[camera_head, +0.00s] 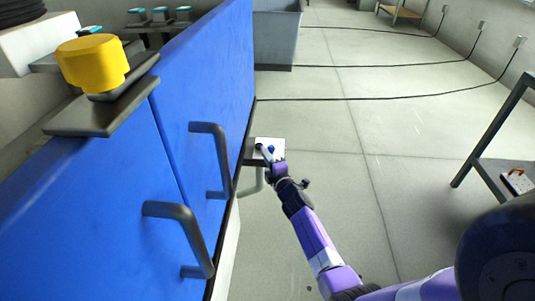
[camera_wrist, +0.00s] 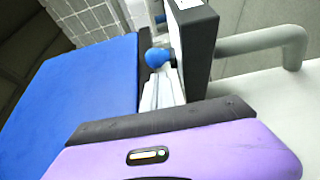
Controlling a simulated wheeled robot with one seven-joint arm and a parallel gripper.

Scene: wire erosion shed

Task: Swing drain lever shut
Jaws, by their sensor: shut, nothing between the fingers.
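The drain lever shows as a blue ball knob (camera_wrist: 157,56) in the wrist view, just past my fingertips beside a dark, white-edged block (camera_wrist: 196,45). My gripper (camera_wrist: 166,88) is shut with nothing between its pale fingers. Its tips are close to the knob; I cannot tell whether they touch it. In the head view my gripper (camera_head: 266,152) reaches down to a small white plate (camera_head: 272,142) low beside the blue cabinet. A bit of blue knob (camera_head: 271,149) shows there. The rest of the lever is hidden.
The blue cabinet (camera_head: 215,75) with dark handles (camera_head: 210,150) stands close on the left. A grey pipe (camera_wrist: 265,40) bends out of the block. A grey bin (camera_head: 277,38) stands behind. Cables (camera_head: 380,98) cross the open floor; a dark table (camera_head: 495,175) stands right.

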